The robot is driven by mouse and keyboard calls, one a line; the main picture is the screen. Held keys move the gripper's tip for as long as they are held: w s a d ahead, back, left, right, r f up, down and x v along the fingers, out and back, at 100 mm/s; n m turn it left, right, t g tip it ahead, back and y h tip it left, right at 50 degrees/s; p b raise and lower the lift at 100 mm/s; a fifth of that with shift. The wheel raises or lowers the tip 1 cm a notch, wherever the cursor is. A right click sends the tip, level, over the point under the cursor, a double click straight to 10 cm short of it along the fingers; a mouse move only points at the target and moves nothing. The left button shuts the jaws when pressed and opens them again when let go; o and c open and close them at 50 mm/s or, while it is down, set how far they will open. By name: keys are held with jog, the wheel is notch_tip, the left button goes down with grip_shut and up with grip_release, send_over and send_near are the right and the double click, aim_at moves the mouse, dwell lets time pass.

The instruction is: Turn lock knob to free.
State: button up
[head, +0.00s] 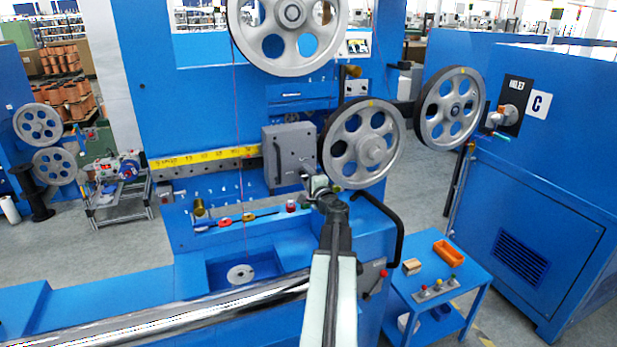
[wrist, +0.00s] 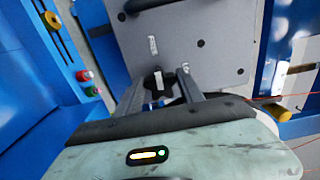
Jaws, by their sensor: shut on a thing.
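The lock knob (wrist: 151,86) is small and black with a pale mark. It sits on the face of a grey carriage plate (wrist: 205,45), which also shows in the head view (head: 283,150) beside the yellow scale. In the wrist view my gripper (wrist: 160,88) has one finger on each side of the knob and is shut on it. In the head view my gripper (head: 318,185) reaches the lower right of the carriage, and the knob is hidden there.
A large spoked pulley (head: 372,150) stands close to the right of my gripper. A yellow scale (head: 205,160) runs left of the carriage. Red and green buttons (wrist: 88,82) show at left in the wrist view. A blue side table (head: 455,300) stands at lower right.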

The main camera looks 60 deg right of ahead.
jog(key=shift+s, duration=0.1)
dwell(0.3)
jog(key=o, duration=1.4)
jog(key=shift+f, duration=0.1)
jog(key=v, duration=0.7)
jog(key=shift+s+a, duration=0.25)
